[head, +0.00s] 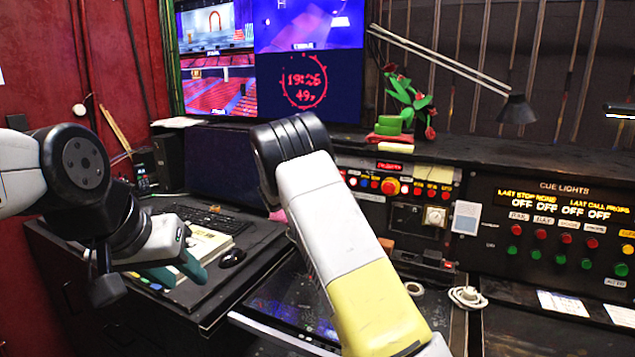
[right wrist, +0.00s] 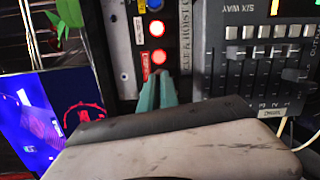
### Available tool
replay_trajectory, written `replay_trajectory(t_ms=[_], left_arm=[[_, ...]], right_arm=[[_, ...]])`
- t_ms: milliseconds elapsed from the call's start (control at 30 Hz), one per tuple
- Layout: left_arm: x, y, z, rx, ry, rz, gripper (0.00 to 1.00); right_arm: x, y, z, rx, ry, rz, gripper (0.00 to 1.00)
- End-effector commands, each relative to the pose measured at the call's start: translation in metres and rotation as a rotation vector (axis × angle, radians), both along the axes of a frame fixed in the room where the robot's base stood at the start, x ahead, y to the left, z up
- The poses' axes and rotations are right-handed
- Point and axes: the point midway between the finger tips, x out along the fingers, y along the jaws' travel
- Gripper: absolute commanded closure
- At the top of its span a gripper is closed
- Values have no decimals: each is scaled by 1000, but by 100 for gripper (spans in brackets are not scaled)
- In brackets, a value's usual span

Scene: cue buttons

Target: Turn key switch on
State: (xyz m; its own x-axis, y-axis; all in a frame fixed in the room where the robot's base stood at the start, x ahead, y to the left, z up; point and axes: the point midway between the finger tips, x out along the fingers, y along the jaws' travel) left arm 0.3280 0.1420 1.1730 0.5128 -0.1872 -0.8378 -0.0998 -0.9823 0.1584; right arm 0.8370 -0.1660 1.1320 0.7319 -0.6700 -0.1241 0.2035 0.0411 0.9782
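The control panel with lit buttons and a large red knob (head: 390,186) stands right of centre in the head view. I cannot make out for certain which fitting is the key switch; a pale square plate with a round dial (head: 435,216) sits lower on this panel. In the right wrist view my right gripper (right wrist: 158,88) has its teal fingers together, pointing at a panel strip with lit red buttons (right wrist: 158,56). Contact cannot be told. My own right arm hides this gripper in the head view. My left gripper (head: 178,272) hangs by the desk's books, its teal fingers apart and empty.
Monitors (head: 307,80) stand at the back. A desk lamp (head: 517,108) and a plant (head: 408,100) are on the ledge. The cue lights panel (head: 560,230) is at the right. A slider console (right wrist: 255,75) lies right of the fingers. A keyboard (head: 205,218) and mouse (head: 232,257) lie left.

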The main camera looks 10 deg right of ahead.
Motion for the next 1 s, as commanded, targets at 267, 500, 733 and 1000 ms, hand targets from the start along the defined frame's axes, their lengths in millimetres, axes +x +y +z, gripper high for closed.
replay_trajectory(t_ms=[267, 500, 733, 1000], left_arm=[[0, 0, 0, 0, 0, 0, 64], [0, 0, 0, 0, 0, 0, 64], [0, 0, 0, 0, 0, 0, 64], [0, 0, 0, 0, 0, 0, 64]], right_arm=[[0, 1, -1, 103, -65, -16, 100], [0, 1, -1, 135, -86, -21, 100], [0, 1, -1, 138, -88, -22, 100], [0, 1, -1, 137, -88, -22, 73]])
